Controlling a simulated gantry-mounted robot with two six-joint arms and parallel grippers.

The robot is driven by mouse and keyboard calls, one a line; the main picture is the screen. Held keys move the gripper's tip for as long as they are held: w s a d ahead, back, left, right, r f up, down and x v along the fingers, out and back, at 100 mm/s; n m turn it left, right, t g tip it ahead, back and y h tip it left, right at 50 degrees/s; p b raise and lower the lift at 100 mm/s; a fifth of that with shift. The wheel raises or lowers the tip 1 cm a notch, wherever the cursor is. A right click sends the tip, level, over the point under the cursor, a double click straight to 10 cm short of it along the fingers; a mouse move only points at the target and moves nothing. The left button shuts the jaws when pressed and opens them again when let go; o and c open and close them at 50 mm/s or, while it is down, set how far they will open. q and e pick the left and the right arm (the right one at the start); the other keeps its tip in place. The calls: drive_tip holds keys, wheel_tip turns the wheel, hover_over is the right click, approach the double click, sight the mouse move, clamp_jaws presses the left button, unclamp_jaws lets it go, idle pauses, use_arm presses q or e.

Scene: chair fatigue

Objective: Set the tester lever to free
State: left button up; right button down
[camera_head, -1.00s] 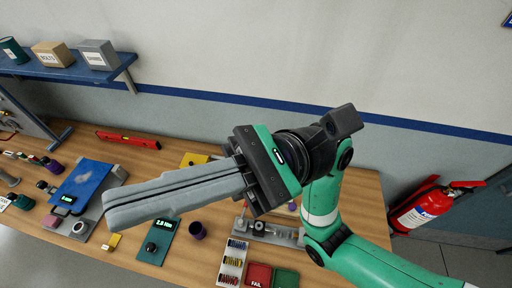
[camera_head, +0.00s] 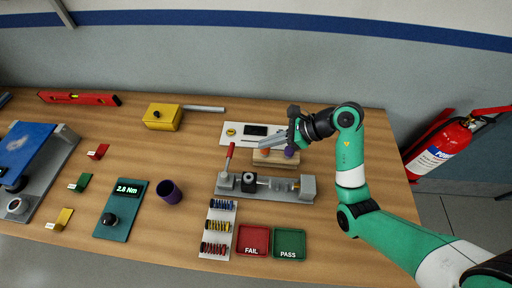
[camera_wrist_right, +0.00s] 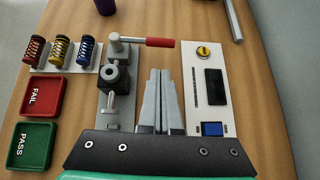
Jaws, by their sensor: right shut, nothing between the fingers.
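The tester is a grey bench fixture (camera_head: 300,197) with a clamp and a lever. The lever's red handle (camera_head: 229,155) stands up, tilted, at the fixture's left end in the head view. In the right wrist view the red handle (camera_wrist_right: 160,42) points right from its grey post. My right gripper (camera_head: 268,143) is shut and empty, above the bench behind the fixture and to the right of the lever. In the right wrist view its fingertips (camera_wrist_right: 160,73) lie below the handle in the picture, apart from it. My left gripper is out of view.
A white panel (camera_wrist_right: 194,110) with a yellow knob and blue button lies beside the fixture. A wooden block (camera_head: 268,162) sits under my gripper. A spring rack (camera_head: 212,236), red FAIL tray (camera_head: 252,240) and green PASS tray (camera_head: 289,242) are in front. A purple cup (camera_head: 170,192) stands left.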

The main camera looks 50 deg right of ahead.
drive_tip(key=b+x, duration=0.2)
drive_tip(key=x, duration=0.7)
drive_tip(key=shift+b, duration=0.3)
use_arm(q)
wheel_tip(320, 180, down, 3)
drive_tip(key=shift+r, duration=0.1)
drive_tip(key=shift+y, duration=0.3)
